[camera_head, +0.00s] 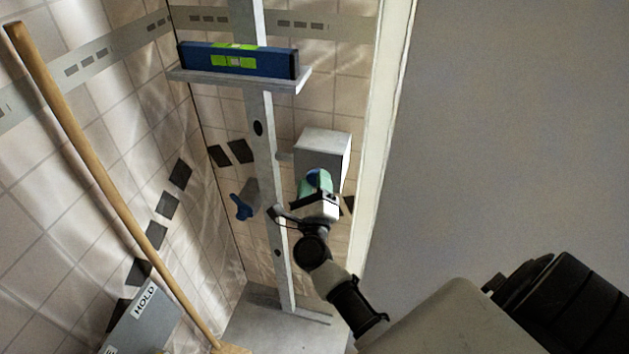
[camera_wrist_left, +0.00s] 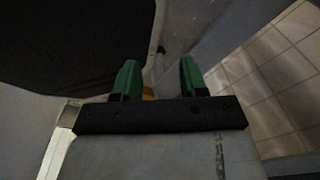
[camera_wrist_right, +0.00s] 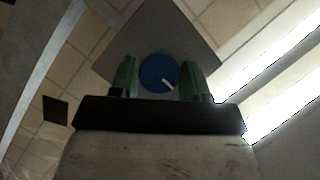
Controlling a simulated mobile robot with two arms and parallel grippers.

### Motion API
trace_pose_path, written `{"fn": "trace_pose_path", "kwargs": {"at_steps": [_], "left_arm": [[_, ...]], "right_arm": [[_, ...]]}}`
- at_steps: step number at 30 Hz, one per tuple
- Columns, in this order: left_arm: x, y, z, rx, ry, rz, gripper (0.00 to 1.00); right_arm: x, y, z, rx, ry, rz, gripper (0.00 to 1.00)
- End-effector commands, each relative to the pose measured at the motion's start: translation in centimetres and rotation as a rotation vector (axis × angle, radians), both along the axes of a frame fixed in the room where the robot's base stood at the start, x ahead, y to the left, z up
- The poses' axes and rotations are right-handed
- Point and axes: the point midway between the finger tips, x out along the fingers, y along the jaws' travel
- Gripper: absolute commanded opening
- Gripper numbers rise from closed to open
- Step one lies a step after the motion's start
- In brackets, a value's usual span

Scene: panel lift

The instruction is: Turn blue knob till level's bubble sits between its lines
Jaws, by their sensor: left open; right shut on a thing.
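The blue knob (camera_wrist_right: 159,72) sits on the face of a grey box, with a white pointer mark toward its lower right. My right gripper (camera_wrist_right: 158,80) has its green fingers on both sides of the knob and is shut on it. In the head view the right gripper (camera_head: 317,186) covers most of the knob. The blue level (camera_head: 238,60) with a yellow-green vial lies on a grey shelf. Its bubble is too small to place against the lines. My left gripper (camera_wrist_left: 155,80) is open with nothing between its green fingers; it is not in the head view.
A grey post (camera_head: 263,140) carries the shelf (camera_head: 285,84) and stands beside the grey box (camera_head: 325,147). A blue wing handle (camera_head: 241,207) is left of the post.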

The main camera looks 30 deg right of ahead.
Motion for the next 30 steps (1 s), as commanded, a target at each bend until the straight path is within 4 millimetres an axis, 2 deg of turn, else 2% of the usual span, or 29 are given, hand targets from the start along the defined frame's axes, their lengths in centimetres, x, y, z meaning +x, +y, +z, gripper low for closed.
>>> {"fn": "trace_pose_path", "kwargs": {"at_steps": [7, 8, 12, 23, 30], "left_arm": [[0.0, 0.0, 0.0, 0.0, 0.0, 0.0, 0.43], [0.0, 0.0, 0.0, 0.0, 0.0, 0.0, 0.43], [0.0, 0.0, 0.0, 0.0, 0.0, 0.0, 0.43], [0.0, 0.0, -0.2, 0.0, 0.0, 0.0, 0.43], [0.0, 0.0, -1.4, 0.0, 0.0, 0.0, 0.43]], "right_arm": [[0.0, 0.0, -0.1, -0.001, 0.001, 0.0, 0.23], [0.0, 0.0, -0.1, -0.001, 0.001, 0.0, 0.48], [0.0, 0.0, 0.0, 0.0, 0.001, 0.001, 0.69], [-0.4, 0.3, -0.3, 0.002, 0.001, 0.0, 0.69], [-3.7, 2.6, -1.8, 0.003, 0.004, 0.001, 0.69]]}}
